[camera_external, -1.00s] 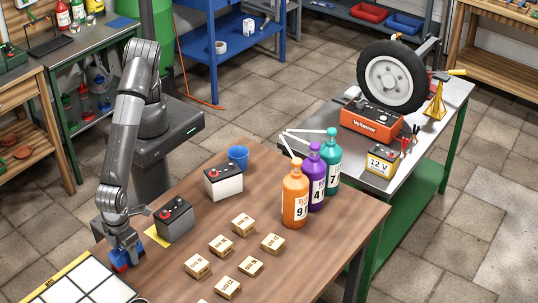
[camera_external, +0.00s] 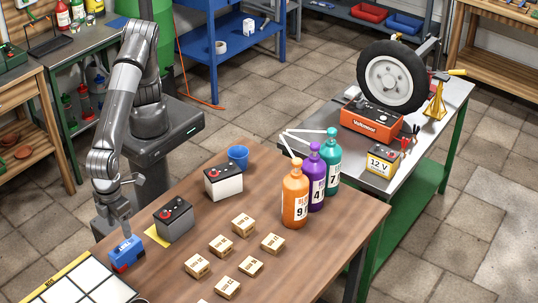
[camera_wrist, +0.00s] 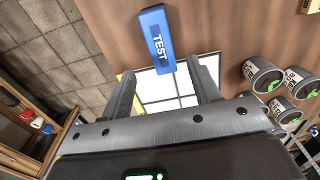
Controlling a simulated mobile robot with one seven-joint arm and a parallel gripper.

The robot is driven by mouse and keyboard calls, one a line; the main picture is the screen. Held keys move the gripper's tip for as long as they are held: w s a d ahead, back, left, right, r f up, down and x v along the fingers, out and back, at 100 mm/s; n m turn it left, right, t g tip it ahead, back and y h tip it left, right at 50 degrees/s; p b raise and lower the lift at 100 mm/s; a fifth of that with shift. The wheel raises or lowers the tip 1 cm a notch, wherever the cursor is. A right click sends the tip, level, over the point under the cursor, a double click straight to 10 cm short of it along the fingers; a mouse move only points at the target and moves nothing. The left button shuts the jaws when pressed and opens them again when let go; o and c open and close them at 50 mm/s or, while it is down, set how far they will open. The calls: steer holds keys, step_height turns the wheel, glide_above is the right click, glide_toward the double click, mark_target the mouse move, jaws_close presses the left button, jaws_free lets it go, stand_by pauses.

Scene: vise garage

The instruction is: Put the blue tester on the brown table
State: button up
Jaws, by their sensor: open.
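The blue tester (camera_external: 127,253), with red at one end, lies on the brown table (camera_external: 300,262) near its left edge, beside the dark car battery. It also shows in the wrist view (camera_wrist: 157,38), with the word TEST on its side. My gripper (camera_wrist: 162,70) is open and empty. Its two fingers are spread apart, and the tester shows beyond them at the top of the wrist view. In the external view my gripper is just above and behind the tester, and its fingers are hard to make out.
The dark battery (camera_external: 174,219) stands right of the tester, with a white battery (camera_external: 224,182) behind it. Several small boxes (camera_external: 221,246) and three bottles (camera_external: 295,198) are farther right. A white-squared panel (camera_external: 82,285) is in front. Buckets (camera_wrist: 262,75) show in the wrist view.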

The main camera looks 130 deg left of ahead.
steer(key=s+a+r+n+t, duration=0.1)
steer(key=a+r+n, duration=0.3)
steer(key=a, duration=0.5)
steer(key=a+r+n+t, duration=0.1)
steer(key=a+r+n, duration=0.1)
steer(key=a+r, duration=0.65)
steer(key=s+a+r+n+t, duration=0.1)
steer(key=a+r+n, duration=0.25)
steer(key=a, duration=0.75)
steer(key=s+a+n+t, duration=0.2)
steer(key=s+a+n, duration=0.6)
steer(key=s+a, duration=0.8)
steer(key=shift+a+r+t, duration=0.3)
steer(key=shift+a, duration=1)
steer(key=shift+n, duration=0.25)
